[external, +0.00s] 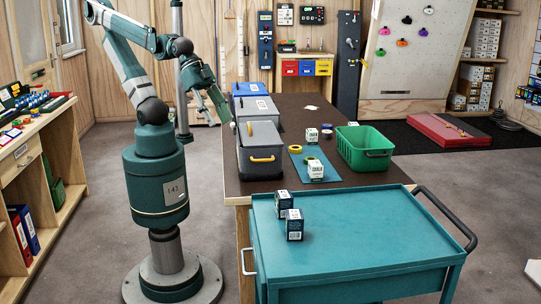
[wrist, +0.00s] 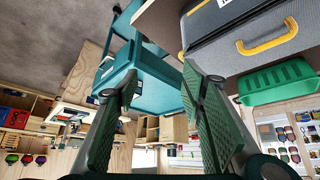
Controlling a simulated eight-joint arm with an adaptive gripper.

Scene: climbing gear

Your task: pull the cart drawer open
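The teal cart (external: 350,235) stands at the front right of the external view, at the near end of the dark table. A pale handle (external: 248,262) sticks out from its left side, low under the top. The drawer front faces away from this camera, so I cannot tell how far it is out. The cart (wrist: 160,92) also shows in the wrist view, beyond and between my fingers. My gripper (external: 220,112) is up above the far left side of the table, well away from the cart. Its fingers (wrist: 157,82) are spread apart with nothing between them.
Two small dark boxes (external: 290,213) stand on the cart top. A grey case (external: 260,150) with a yellow handle and a green basket (external: 365,147) stand on the table (external: 330,178). The floor (external: 215,222) between my base and the cart is clear.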

